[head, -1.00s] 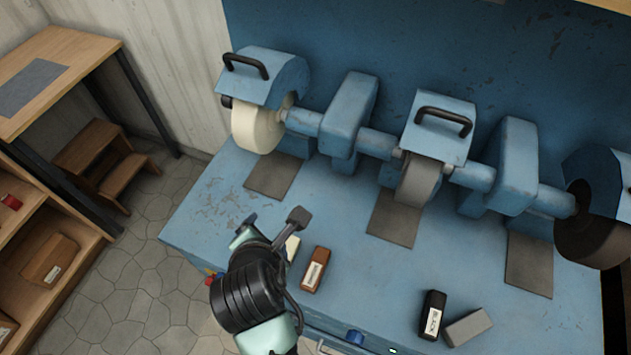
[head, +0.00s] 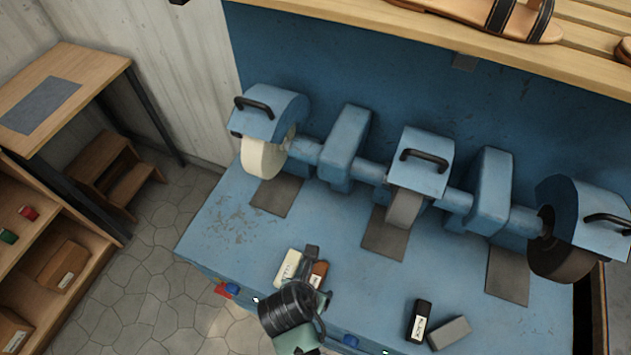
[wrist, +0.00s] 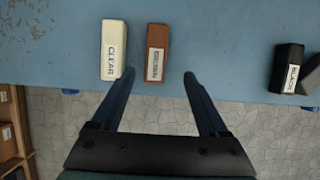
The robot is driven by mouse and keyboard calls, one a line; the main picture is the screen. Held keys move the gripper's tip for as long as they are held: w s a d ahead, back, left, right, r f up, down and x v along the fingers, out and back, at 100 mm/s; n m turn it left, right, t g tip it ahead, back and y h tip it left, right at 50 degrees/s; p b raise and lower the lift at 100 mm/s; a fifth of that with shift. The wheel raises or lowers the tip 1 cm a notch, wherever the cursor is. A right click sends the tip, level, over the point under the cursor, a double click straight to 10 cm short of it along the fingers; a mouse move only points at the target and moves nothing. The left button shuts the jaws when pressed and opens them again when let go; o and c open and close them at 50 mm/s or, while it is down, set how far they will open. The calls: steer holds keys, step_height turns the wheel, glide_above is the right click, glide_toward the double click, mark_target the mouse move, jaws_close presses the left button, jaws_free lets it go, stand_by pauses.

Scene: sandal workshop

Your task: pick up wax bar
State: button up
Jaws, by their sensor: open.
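Three labelled wax bars lie on the blue bench. The cream bar marked CLEAR (wrist: 114,49) is on the left, also in the head view (head: 287,266). The brown bar (wrist: 157,51) is beside it, partly hidden by my gripper in the head view (head: 319,271). The black bar (wrist: 287,68) lies well to the right, also in the head view (head: 419,320). My gripper (wrist: 159,75) is open and empty. In the wrist view its fingers point toward the bars, the brown one ahead between them, the cream one near the left fingertip. I cannot tell the height gap.
A grey block (head: 449,333) lies beside the black bar. A blue polishing machine (head: 347,150) with several wheels stands along the back of the bench. A shelf with sandals (head: 500,18) is above. A wooden rack (head: 40,240) stands left; the floor between is clear.

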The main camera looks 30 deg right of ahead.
mark_target(316, 281)
steer(key=shift+w+a+x, duration=0.1)
steer(key=shift+x, duration=1.3)
steer(key=shift+w+a+x, duration=0.1)
steer(key=shift+w+x, duration=0.05)
steer(key=shift+x, duration=1.25)
jaws_close()
